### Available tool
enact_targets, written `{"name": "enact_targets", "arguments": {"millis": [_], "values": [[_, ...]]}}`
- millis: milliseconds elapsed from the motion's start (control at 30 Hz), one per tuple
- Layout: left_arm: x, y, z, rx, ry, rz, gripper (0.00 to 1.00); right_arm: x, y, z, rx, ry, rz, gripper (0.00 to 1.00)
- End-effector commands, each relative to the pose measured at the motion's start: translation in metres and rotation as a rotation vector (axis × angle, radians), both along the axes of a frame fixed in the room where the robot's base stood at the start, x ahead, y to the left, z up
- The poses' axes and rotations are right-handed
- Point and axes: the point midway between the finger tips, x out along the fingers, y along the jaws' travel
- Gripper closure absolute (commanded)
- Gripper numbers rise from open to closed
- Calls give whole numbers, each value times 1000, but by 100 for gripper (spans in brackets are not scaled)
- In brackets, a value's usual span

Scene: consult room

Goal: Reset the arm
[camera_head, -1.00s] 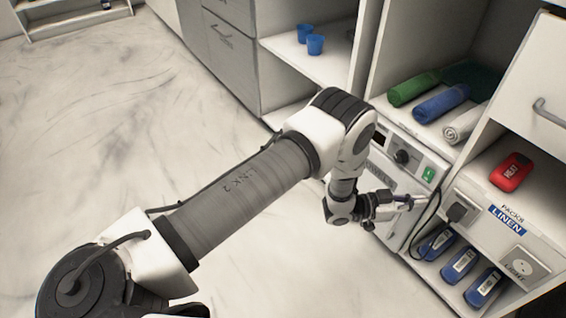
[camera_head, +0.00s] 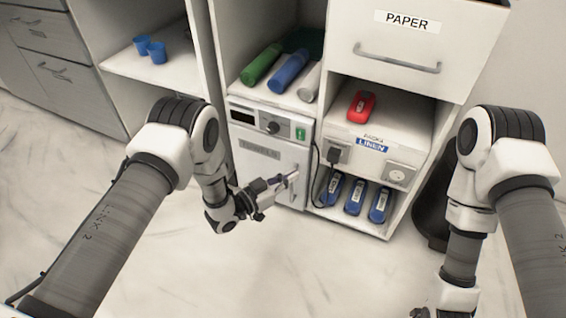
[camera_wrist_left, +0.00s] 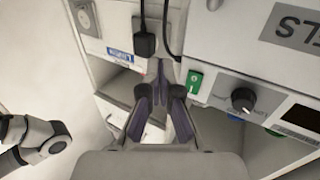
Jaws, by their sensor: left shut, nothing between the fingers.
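My left arm (camera_head: 105,225) comes in from the left in the head view, bent at the elbow. Its gripper (camera_head: 292,178) is shut and empty, in front of the white door of the towel warmer (camera_head: 262,150). In the left wrist view the gripper's fingers (camera_wrist_left: 160,72) are together with nothing between them. Beyond them are the cabinet's switches and plug. I cannot tell whether the tips touch the cabinet. My right arm (camera_head: 515,185) hangs down at the right of the head view; its gripper fingers are out of the frame.
The open shelves hold green (camera_head: 262,64), blue (camera_head: 288,70) and white (camera_head: 311,82) rolls, a red pack (camera_head: 361,106) and blue packs (camera_head: 354,198). A black cord (camera_head: 316,165) hangs near my left gripper. Blue cups (camera_head: 157,52) stand further left. The floor in front is clear.

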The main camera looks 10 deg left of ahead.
Motion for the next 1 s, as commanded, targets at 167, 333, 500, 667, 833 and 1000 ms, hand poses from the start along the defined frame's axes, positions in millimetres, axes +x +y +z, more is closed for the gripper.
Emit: {"name": "enact_targets", "arguments": {"millis": [167, 333, 500, 667, 833, 1000], "values": [[-40, 13, 2, 0, 9, 1, 100, -1, 0, 22, 0, 2, -1, 60], [-61, 20, -1, 0, 6, 0, 100, -1, 0, 28, 0, 2, -1, 60], [-64, 21, -2, 0, 4, 0, 100, -1, 0, 27, 0, 2, -1, 60], [-60, 22, 3, 0, -6, 2, 100, -1, 0, 27, 0, 2, -1, 60], [-71, 68, -3, 90, 165, 163, 100, -1, 0, 26, 0, 2, -1, 60], [-154, 136, -68, 327, 674, 406, 100, -1, 0, 26, 0, 2, -1, 60]]}}
